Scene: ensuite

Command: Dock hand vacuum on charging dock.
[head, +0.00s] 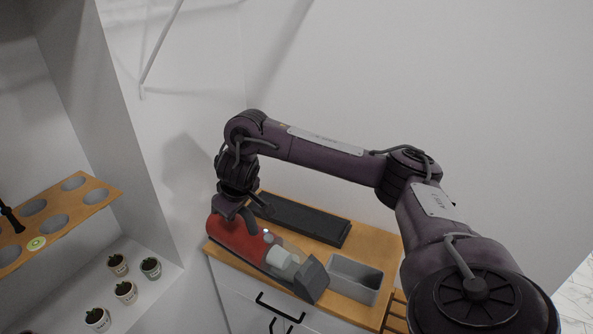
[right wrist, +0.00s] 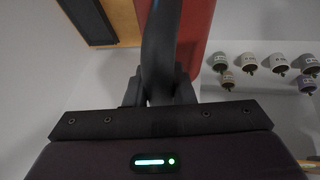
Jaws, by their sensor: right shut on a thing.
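The hand vacuum (head: 235,239) has a red body, a clear bin with a white part inside, and a dark grey nozzle pointing to the lower right. It is at the front left of the wooden counter top; I cannot tell whether it touches the wood. My right gripper (head: 246,209) is shut on its dark handle. In the right wrist view the handle (right wrist: 160,45) runs between the fingers, with the red body (right wrist: 196,28) behind. A long black flat tray-like piece (head: 300,221), possibly the charging dock, lies behind the vacuum. My left gripper is not seen.
A grey open box (head: 354,279) stands right of the nozzle on the wooden counter (head: 375,251). White walls rise behind. At left, a shelf unit holds a wooden board with round holes (head: 66,212) and several small potted plants (head: 125,291).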

